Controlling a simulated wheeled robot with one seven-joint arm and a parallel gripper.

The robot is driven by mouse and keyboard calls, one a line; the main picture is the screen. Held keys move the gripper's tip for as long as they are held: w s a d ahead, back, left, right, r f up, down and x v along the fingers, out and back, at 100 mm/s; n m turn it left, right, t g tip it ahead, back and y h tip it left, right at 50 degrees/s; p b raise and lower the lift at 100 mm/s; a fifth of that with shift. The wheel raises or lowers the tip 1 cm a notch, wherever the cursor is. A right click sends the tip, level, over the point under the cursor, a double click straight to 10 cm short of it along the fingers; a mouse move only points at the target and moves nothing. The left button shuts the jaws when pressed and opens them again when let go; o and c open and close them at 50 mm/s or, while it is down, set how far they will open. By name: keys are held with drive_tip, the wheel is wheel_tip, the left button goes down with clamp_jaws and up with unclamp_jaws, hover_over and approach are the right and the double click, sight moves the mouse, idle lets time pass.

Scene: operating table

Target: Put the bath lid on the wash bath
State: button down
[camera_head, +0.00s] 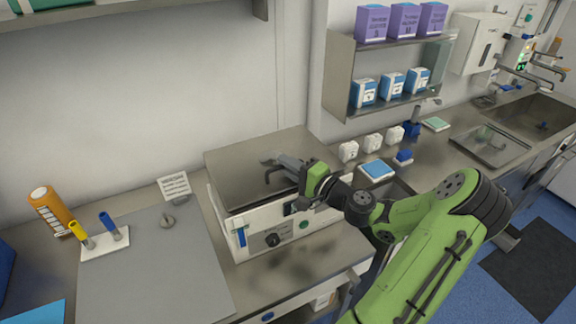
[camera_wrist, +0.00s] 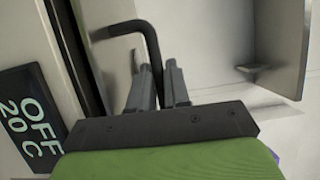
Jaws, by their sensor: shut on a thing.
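The wash bath (camera_head: 255,243) is a white box with a dark knob on its front, standing on the steel counter. Its display (camera_wrist: 30,118) reads OFF 20 C in the wrist view. The bath lid (camera_head: 240,165) is a grey metal sheet over the top of the bath. I cannot tell whether it rests fully on the rim. My gripper (camera_head: 283,163) is shut on the lid's dark bent handle (camera_wrist: 135,28), near the lid's right side. The fingers (camera_wrist: 158,80) close around the handle's upright leg.
A grey mat (camera_head: 150,270) lies left of the bath, with an orange bottle (camera_head: 50,210) and a white holder (camera_head: 105,243) near it. Small white containers (camera_head: 372,142) and a blue-topped box (camera_head: 376,170) stand to the right. A wall shelf (camera_head: 340,75) hangs behind.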

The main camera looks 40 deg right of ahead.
drive_tip(key=shift+f, duration=0.25)
